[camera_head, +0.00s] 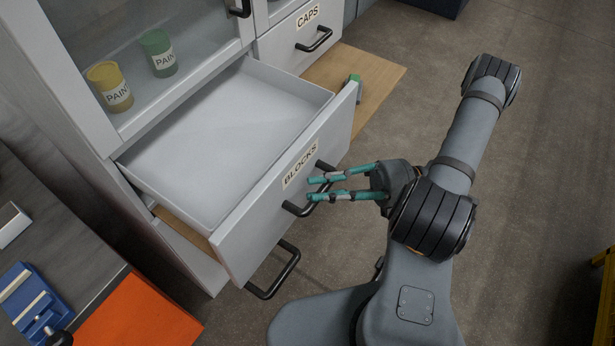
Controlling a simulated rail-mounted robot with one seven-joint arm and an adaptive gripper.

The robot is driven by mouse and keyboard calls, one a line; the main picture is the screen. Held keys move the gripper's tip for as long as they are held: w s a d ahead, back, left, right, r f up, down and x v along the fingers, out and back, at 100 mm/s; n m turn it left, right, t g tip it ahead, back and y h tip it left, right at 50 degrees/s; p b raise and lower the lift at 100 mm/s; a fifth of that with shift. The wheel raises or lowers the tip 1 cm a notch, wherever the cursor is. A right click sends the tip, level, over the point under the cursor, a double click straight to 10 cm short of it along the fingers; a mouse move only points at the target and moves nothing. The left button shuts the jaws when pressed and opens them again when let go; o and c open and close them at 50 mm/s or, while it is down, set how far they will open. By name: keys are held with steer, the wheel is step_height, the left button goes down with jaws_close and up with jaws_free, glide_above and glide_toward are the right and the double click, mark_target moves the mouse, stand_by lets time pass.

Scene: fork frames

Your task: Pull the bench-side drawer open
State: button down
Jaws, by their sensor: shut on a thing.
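The bench-side drawer (232,231), labelled BLOCKS, stands pulled well out of the white cabinet. Its inside (215,145) shows empty. Its black bar handle (296,210) is on the front panel, partly hidden behind the fingers. My gripper (312,189), with teal fingers, reaches in from the right and is shut on this handle, one finger on each side of the bar.
A CAPS drawer (291,45) is shut at the top. Another black handle (274,272) shows below the open drawer. A wooden board (380,75) lies behind, with a green object (355,79) near it.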

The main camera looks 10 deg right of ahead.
steer(key=shift+s+d, duration=0.1)
steer(key=shift+d, duration=0.05)
steer(key=c, duration=1.5)
jaws_free()
steer(key=d, duration=0.4)
steer(key=d+f, duration=0.1)
steer(key=d, duration=0.7)
steer(key=shift+f, duration=0.3)
steer(key=shift+a, duration=0.1)
steer(key=a, duration=0.4)
steer(key=a+r, duration=0.1)
steer(key=a, duration=0.6)
steer(key=shift+a+r, duration=0.3)
steer(key=shift+a, duration=0.3)
